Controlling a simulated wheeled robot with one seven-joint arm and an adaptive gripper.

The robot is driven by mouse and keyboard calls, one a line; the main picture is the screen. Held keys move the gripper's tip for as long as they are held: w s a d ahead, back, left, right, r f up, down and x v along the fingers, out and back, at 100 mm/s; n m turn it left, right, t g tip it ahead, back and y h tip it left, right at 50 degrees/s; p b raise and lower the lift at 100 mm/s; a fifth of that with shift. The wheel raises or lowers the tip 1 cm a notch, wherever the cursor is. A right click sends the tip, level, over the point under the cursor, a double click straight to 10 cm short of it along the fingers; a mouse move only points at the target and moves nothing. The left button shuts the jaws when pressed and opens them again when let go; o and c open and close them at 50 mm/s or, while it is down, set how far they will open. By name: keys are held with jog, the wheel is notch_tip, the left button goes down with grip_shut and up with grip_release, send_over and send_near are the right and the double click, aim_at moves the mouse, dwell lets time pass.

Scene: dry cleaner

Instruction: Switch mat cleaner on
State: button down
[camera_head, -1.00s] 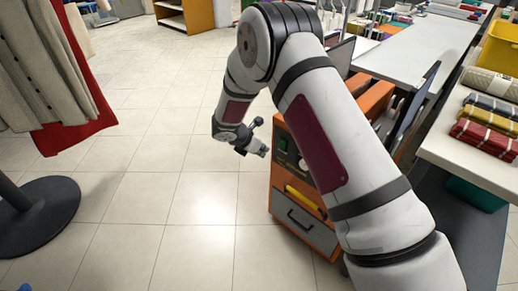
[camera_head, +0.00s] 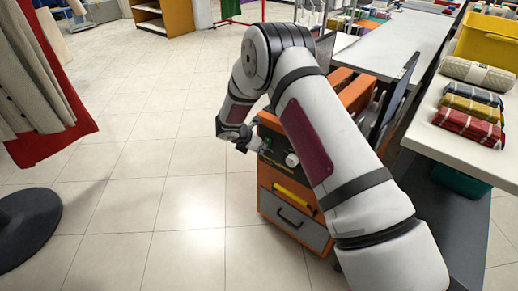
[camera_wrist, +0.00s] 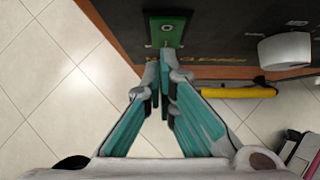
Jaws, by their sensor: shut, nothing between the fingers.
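The mat cleaner is an orange cabinet (camera_head: 268,203) with a dark control panel, partly hidden by my arm in the head view. On its panel are a green switch plate (camera_wrist: 168,28) and a white round knob (camera_wrist: 286,50); the knob also shows in the head view (camera_head: 292,159). My gripper (camera_head: 254,146) is at the panel's left part, close to the green plate. In the wrist view my gripper (camera_wrist: 164,72) has its fingers together and empty, with the tips at the plate's lower edge. I cannot tell whether they touch it. The switch's position is unclear.
A yellow bar (camera_wrist: 235,92) sits below the panel, above a grey drawer (camera_head: 296,219). Open tiled floor (camera_head: 180,210) lies to the left. A clothes stand's round black base (camera_head: 25,230) is at far left. A white counter (camera_head: 470,140) with folded cloths is at right.

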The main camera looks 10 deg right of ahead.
jog(key=shift+w+d+f+b, duration=0.15)
jog(key=shift+d+f+b, duration=0.05)
jog(key=shift+d+b, duration=0.1)
jog(key=shift+r+p, duration=0.4)
jog(key=shift+r, duration=0.45)
jog(key=s+a+f+p+v, duration=0.1)
jog(key=p+v, duration=0.1)
jog(key=v, duration=1)
jog(key=shift+s+a, duration=0.35)
jog(key=shift+a, duration=0.3)
jog(key=shift+f, duration=0.15)
